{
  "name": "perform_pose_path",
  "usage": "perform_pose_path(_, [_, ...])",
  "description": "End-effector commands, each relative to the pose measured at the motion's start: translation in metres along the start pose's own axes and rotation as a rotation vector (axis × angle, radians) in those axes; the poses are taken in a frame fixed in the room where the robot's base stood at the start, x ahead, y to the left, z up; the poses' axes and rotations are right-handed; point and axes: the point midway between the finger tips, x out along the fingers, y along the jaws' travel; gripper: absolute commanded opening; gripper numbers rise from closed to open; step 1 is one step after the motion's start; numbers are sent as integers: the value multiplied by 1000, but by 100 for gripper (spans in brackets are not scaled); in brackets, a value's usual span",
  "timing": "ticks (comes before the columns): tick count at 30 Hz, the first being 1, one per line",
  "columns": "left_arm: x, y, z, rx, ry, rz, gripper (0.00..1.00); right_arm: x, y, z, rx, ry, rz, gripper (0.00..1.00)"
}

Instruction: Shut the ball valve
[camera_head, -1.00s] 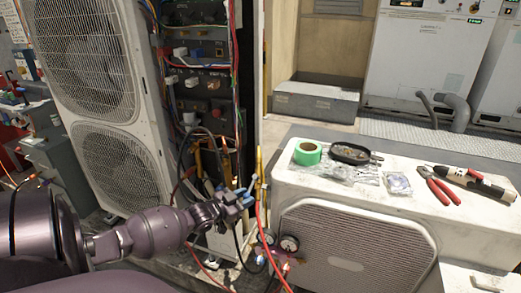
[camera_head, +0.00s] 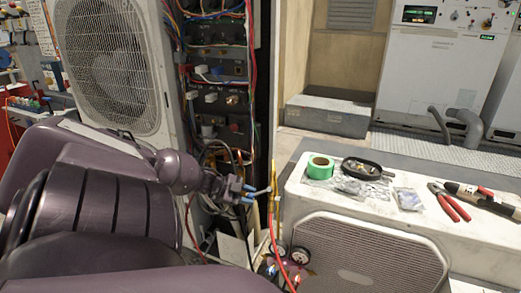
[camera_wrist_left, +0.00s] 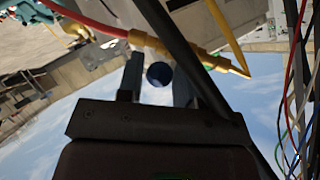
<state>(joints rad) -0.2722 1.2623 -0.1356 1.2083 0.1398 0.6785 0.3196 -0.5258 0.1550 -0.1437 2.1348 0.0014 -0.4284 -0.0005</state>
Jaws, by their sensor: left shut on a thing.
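My left gripper (camera_head: 247,193) reaches in from the left, to the side of the condenser, with its blue-tipped fingers shut on the ball valve's handle. A thin grey-blue bar (camera_head: 263,191), apparently this handle, sticks out to the right of the fingertips, beside the yellow and red hoses. In the left wrist view a dark blue round end (camera_wrist_left: 158,74) shows between the two fingers (camera_wrist_left: 157,80). The valve's body is small and mostly hidden by the gripper and hoses. My right gripper is not in view.
A red hose (camera_head: 275,240) with a yellow upper part hangs close by the fingers, above pressure gauges (camera_head: 301,255). The condenser (camera_head: 100,62) and loose wires stand behind. At right, a white unit (camera_head: 300,190) carries green tape (camera_head: 320,166), a black dish (camera_head: 365,168) and pliers (camera_head: 450,202).

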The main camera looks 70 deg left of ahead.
Motion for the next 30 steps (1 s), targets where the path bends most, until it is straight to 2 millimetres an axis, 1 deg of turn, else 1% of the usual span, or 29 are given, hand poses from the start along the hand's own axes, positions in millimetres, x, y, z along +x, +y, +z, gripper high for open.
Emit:
perform_pose_path(1, [-2,-3,3,29,-13,33,0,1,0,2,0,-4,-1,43])
perform_pose_path(6, [-6,-11,4,108,-30,123,0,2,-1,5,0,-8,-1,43])
perform_pose_path(12, [-7,-19,4,172,-43,197,0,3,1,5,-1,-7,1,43])
perform_pose_path(21, [-8,-24,3,214,-52,244,0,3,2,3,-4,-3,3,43])
perform_pose_path(30, [-8,-24,3,218,-52,247,0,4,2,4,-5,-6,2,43])
